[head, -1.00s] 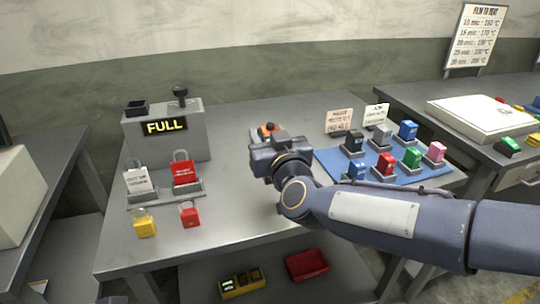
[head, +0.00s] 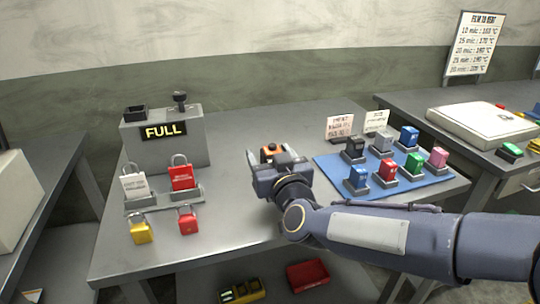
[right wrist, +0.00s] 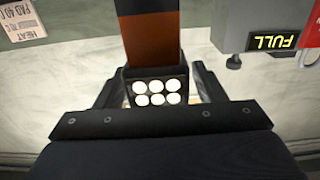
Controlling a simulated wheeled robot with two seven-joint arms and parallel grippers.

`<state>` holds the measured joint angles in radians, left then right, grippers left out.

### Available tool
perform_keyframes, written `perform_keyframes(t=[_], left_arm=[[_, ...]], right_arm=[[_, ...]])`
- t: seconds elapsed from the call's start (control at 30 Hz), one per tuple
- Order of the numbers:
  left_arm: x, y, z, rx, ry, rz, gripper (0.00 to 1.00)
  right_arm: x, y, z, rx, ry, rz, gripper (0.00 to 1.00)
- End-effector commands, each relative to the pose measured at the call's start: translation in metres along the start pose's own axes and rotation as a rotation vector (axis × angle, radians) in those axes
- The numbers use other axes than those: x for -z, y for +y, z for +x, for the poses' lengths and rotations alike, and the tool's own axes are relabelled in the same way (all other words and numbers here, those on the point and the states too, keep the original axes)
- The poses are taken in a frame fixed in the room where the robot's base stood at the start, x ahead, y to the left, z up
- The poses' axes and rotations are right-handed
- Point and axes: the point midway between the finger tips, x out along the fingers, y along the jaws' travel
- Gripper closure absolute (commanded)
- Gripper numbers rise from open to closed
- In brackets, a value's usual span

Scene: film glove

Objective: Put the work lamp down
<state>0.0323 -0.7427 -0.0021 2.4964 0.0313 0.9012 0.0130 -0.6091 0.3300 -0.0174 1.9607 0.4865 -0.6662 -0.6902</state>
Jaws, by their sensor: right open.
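The work lamp (head: 270,151), orange and black, shows just behind my right gripper in the head view, over the middle of the grey bench (head: 235,215). In the right wrist view the lamp (right wrist: 152,45) has an orange body and a dark head with several round white lights. My right gripper (head: 277,166) is open, with one finger on each side of the lamp. Whether a finger still touches it, and the lamp's contact with the bench, are hidden. My left gripper is not in view.
A grey box marked FULL (head: 163,150) and red, white and yellow padlocks stand at the left. A blue mat (head: 425,178) with several coloured blocks lies close at the right, two small signs behind it.

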Motion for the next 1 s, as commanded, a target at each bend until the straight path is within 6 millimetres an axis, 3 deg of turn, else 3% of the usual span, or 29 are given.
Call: perform_keyframes(t=[0.27, 0.7, 1.0], left_arm=[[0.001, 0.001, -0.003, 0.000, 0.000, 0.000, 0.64], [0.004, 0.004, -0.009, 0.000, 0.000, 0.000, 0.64], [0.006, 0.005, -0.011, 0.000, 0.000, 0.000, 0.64]], right_arm=[[0.004, 0.000, -0.006, 0.001, 0.000, 0.000, 0.37], [0.005, 0.000, -0.094, 0.002, 0.002, 0.000, 0.37], [0.003, 0.000, -0.120, 0.000, 0.000, 0.000, 0.37]])
